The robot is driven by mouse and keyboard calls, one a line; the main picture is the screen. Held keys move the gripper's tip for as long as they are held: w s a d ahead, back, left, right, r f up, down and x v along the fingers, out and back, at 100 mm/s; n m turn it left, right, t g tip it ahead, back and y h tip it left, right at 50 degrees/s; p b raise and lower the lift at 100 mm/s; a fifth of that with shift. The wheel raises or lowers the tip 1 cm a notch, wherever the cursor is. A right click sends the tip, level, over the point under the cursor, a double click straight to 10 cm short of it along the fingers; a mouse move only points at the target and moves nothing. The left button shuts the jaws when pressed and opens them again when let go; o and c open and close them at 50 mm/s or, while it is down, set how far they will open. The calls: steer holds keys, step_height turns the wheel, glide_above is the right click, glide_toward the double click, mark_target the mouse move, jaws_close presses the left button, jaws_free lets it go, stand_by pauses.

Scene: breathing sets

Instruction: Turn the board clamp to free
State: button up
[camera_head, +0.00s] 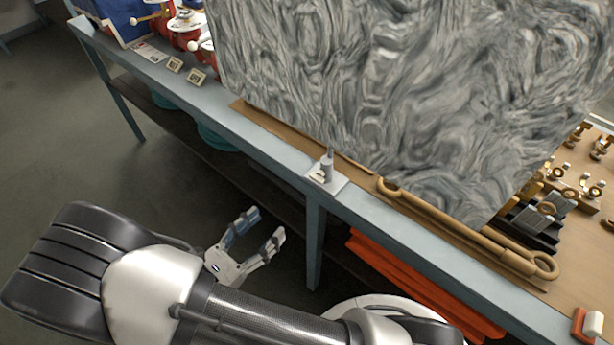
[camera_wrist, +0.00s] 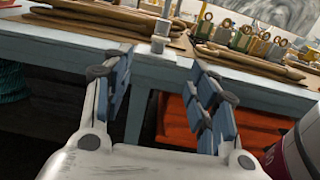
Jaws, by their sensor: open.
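The board clamp (camera_head: 326,172) is a small grey metal post on a pale plate at the front edge of the blue-grey bench. It stands at the lower edge of a large grey marbled board (camera_head: 400,90). In the wrist view the clamp (camera_wrist: 160,36) shows as a small grey cylinder on the bench edge, beyond the fingers. My gripper (camera_head: 262,229) is open and empty, in front of the bench and apart from the clamp. Its two blue-padded fingers (camera_wrist: 160,80) frame the lower middle of the wrist view. I cannot tell the clamp's setting.
The bench (camera_head: 270,148) runs diagonally, with a leg below the clamp. A long brown rod-like thing (camera_head: 460,228) lies right of the clamp. Orange folded material (camera_head: 410,285) sits on the lower shelf. Small label cards (camera_head: 196,76) stand at the left. The floor before the bench is clear.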

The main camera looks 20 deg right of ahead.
mark_target(315, 179)
steer(key=b+x, duration=0.2)
steer(key=x, duration=1.4)
steer(key=shift+d+b, duration=0.25)
steer(key=shift+b, duration=0.1)
steer(key=shift+c, duration=0.3)
steer(key=c, duration=1)
